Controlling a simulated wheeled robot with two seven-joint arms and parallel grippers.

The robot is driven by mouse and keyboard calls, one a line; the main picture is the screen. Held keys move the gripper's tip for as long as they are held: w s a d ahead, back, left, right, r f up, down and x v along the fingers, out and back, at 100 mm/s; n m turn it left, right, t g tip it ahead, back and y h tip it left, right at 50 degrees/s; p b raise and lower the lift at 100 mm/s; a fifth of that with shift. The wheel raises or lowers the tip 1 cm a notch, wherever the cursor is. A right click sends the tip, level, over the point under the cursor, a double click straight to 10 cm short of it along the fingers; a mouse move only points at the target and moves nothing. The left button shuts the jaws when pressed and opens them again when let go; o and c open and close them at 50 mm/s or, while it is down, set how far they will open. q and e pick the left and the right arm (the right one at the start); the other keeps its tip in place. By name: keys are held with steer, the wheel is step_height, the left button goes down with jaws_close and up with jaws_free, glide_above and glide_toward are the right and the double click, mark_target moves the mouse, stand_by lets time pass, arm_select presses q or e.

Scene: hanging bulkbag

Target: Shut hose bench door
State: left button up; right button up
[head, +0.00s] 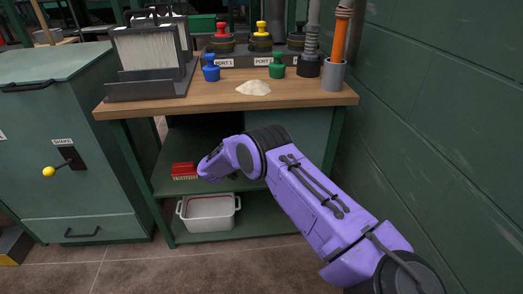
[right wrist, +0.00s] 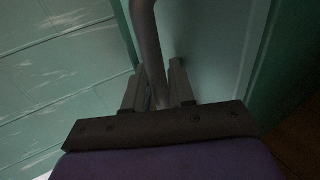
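The hose bench (head: 150,105) has a wooden top and a dark green frame. A green panel (head: 310,140) shows under its right part, mostly behind my purple right arm; I cannot tell from the head view whether it is the door or how far the door stands open. In the right wrist view, a grey bar handle (right wrist: 146,30) runs in front of a green panel (right wrist: 220,45). My right gripper (right wrist: 158,85) has one finger on each side of the bar, close against it, and looks shut on it. The head view hides its fingers. My left gripper is out of view.
A red brush (head: 184,171) lies on the bench's middle shelf, and a white tub (head: 209,212) stands below. A green cabinet (head: 70,140) with a yellow-knobbed lever stands left. A green block wall (head: 440,110) closes off the right. Powder (head: 253,88) lies on the bench top.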

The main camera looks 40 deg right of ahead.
steer(key=w+a, duration=0.2)
steer(key=a, duration=0.8)
steer(key=shift+a, duration=0.15)
